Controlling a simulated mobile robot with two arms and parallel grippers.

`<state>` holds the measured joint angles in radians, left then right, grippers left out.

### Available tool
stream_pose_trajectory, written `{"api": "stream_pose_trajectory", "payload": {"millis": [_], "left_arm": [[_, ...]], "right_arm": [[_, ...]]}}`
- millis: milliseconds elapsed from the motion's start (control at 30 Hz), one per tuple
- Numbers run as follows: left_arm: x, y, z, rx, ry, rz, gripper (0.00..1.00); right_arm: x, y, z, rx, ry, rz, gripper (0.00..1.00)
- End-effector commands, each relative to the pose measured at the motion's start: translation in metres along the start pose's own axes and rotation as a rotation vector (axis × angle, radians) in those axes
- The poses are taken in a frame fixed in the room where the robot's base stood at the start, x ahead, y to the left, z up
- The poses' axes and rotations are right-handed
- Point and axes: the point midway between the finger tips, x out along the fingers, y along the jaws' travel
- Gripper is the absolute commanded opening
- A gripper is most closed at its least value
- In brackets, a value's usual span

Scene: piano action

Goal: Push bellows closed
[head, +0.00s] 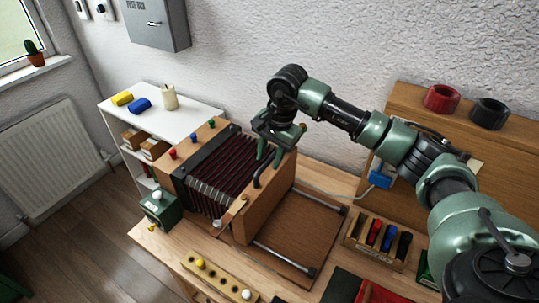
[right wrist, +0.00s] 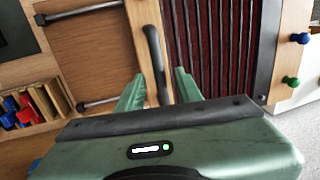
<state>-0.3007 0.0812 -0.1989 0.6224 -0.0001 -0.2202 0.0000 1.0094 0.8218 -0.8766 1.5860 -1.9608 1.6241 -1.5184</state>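The bellows (head: 232,160) are dark red and pleated, standing open on the workbench between a dark frame at the left and a wooden end block (head: 262,212) at the right. In the right wrist view the pleats (right wrist: 215,40) are spread beside the block. A black bar handle (right wrist: 153,55) stands on the block. My right gripper (head: 270,155) is above the block at the handle. In the right wrist view its two green fingers (right wrist: 158,88) are apart, one on each side of the handle, with gaps visible. My left gripper is out of view.
Right of the block lies a wooden board (head: 295,225) with two metal rails, its surface clear. A rack of coloured tools (head: 378,240) is further right. A wooden strip with knobs (head: 222,278) lies in front. A green box (head: 160,207) is at the left corner.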

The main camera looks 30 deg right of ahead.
Motion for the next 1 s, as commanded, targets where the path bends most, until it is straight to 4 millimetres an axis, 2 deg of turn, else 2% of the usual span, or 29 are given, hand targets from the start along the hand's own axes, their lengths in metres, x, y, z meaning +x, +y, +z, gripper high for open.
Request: {"api": "stream_pose_trajectory", "payload": {"millis": [67, 167, 200, 1000], "left_arm": [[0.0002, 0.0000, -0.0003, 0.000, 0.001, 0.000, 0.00], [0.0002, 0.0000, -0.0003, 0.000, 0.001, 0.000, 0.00], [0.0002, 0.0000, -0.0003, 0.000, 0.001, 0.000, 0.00], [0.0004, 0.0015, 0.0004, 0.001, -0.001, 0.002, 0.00]], "right_arm": [[0.0001, 0.0000, 0.0001, 0.000, 0.000, 0.000, 0.32], [0.0000, 0.0000, 0.0001, 0.000, 0.000, 0.000, 0.05], [-0.0001, 0.0000, 0.0001, 0.000, 0.000, 0.000, 0.00], [-0.0004, 0.0000, -0.0003, 0.001, 0.001, 0.000, 0.00]]}}
